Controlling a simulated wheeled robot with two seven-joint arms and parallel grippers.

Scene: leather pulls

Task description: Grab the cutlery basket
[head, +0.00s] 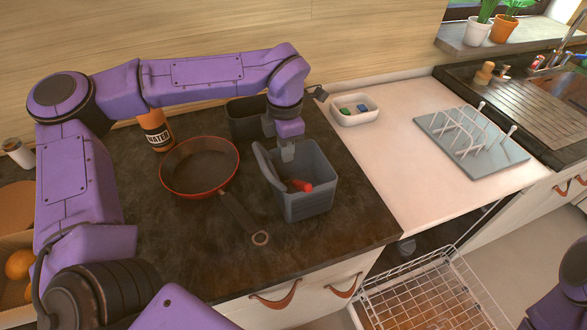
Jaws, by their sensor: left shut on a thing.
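The grey cutlery basket (310,204) stands on the dark counter, near its right end, with a curved handle on its left side. A red thing (301,185) lies inside it. My left gripper (287,154) reaches down to the back rim of the basket and is shut on it. The exact contact at the fingertips is small and partly hidden. Part of my right arm shows at the lower right corner; its gripper is out of view.
A red-rimmed frying pan (199,167) lies left of the basket, its handle close by. A dark container (245,120) and an orange bottle (155,130) stand behind. A white tray (356,110) and drying rack (470,138) are right. An open wire dishwasher rack (430,296) is below.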

